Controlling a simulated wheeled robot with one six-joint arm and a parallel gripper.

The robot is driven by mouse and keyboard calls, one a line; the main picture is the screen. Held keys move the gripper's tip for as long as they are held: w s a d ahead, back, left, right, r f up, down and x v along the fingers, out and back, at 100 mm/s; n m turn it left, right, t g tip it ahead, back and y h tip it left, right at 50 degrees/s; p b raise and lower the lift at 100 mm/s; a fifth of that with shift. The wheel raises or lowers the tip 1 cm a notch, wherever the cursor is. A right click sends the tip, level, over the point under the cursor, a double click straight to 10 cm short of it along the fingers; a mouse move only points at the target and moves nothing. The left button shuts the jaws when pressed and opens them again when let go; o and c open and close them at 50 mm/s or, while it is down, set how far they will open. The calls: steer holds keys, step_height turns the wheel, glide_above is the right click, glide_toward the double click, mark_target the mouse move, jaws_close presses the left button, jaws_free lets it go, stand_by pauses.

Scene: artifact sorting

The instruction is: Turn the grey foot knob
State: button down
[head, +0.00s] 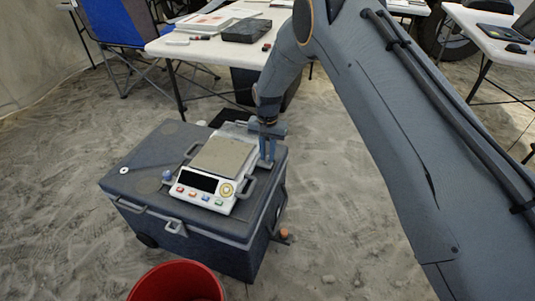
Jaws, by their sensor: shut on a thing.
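A white scale (187,194) with a grey-beige weighing plate, a dark display and several coloured buttons sits on a dark grey case (140,170). Another foot knob (167,176), pale blue-grey, shows at the scale's front left corner.
A red bucket (178,284) stands on the sand in front of the case. A white table (190,46) with a dark box (246,30) is behind. A blue chair (108,22) is at back left. A small orange-topped thing (284,233) is right of the case.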

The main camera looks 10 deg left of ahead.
mark_target(267, 157)
steer(key=m, duration=0.4)
steer(key=shift+m, duration=1.9)
steer(key=c, duration=1.6)
jaws_free()
step_height(267, 157, up, 8)
steer(key=shift+f+p, duration=0.15)
steer(key=shift+p, duration=0.15)
